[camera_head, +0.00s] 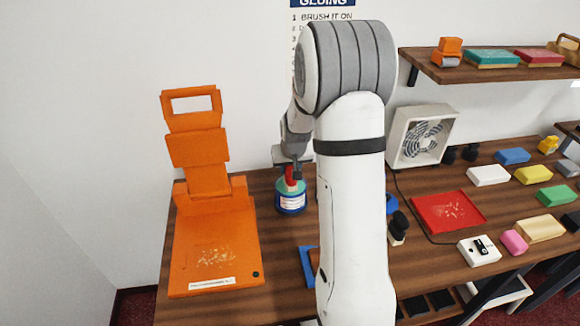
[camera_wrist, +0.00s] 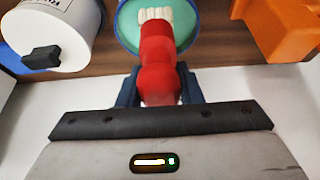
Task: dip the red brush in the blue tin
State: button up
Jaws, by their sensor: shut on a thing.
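My gripper (camera_head: 293,164) is shut on the red brush (camera_head: 290,179) and points down over the blue tin (camera_head: 291,203). In the wrist view my gripper (camera_wrist: 158,92) grips the red handle (camera_wrist: 157,60) between dark blue fingers. The pale bristles (camera_wrist: 155,15) lie over the teal inside of the tin (camera_wrist: 129,30), within its rim. The bristle end is hidden in the head view. I cannot tell whether the bristles touch what is in the tin. The tin stands upright on the wooden counter.
An orange stand (camera_head: 212,240) is left of the tin. A white cylinder with a black knob (camera_wrist: 50,35) is beside the tin in the wrist view. A red tray (camera_head: 447,211), a fan (camera_head: 421,137) and several coloured blocks are to the right. My arm hides the counter's middle.

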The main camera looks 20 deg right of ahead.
jog(key=shift+s+f+b, duration=0.1)
jog(key=shift+f+b, duration=0.5)
jog(key=shift+b, duration=0.1)
dwell(1.9)
jog(key=shift+r, duration=0.1)
jog(key=shift+r+p, duration=1.8)
jog(key=shift+r, duration=1.7)
